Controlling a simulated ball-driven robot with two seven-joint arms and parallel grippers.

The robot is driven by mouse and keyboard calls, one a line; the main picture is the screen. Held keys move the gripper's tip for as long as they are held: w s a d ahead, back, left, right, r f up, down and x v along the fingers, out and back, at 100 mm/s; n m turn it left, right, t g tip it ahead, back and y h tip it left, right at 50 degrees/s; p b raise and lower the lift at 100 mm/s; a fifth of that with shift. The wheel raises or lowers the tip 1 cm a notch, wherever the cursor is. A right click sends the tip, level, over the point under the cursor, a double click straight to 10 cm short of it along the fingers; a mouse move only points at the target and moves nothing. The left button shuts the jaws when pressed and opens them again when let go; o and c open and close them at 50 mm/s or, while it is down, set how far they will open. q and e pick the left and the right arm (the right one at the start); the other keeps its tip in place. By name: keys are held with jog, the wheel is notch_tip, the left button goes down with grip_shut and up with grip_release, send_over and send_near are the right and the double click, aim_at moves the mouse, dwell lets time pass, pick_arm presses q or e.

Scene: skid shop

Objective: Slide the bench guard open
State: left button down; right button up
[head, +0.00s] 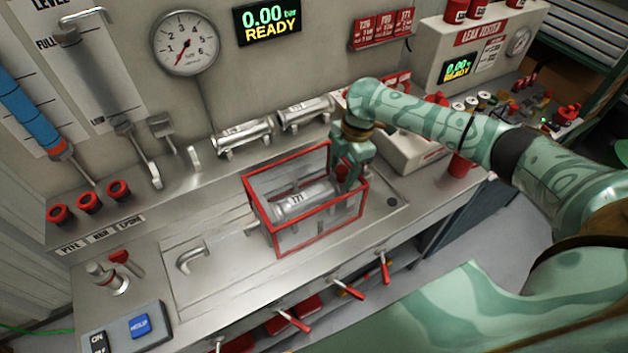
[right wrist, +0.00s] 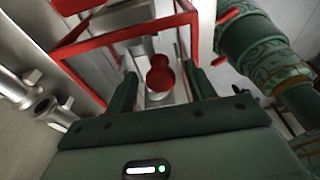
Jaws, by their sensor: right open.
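The bench guard (head: 322,223) is a clear box with a red frame, standing on the steel bench around a silver cylinder marked 771 (head: 303,201). My right gripper (head: 348,182) points down at the guard's right end, near its back corner. In the right wrist view the two fingers (right wrist: 163,88) are apart, with a red round knob (right wrist: 160,76) showing between or beyond them. I cannot tell whether a finger touches it. The guard's red frame (right wrist: 90,35) crosses the upper part of that view. My left gripper is not in view.
Two silver cylinders (head: 243,137) lie on the back ledge. A bent tap-like pipe (head: 190,259) is left of the guard. Red-handled valves (head: 348,289) line the bench front. A leak tester (head: 466,65) stands at the back right. The bench left of the guard is mostly clear.

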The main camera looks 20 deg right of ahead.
aim_at(326, 186)
jog(key=c, duration=0.8)
jog(key=shift+s+a+r+p, duration=0.1)
jog(key=shift+a+r+p, duration=0.05)
jog(key=shift+a+p, duration=1.1)
jog(key=shift+a, duration=0.65)
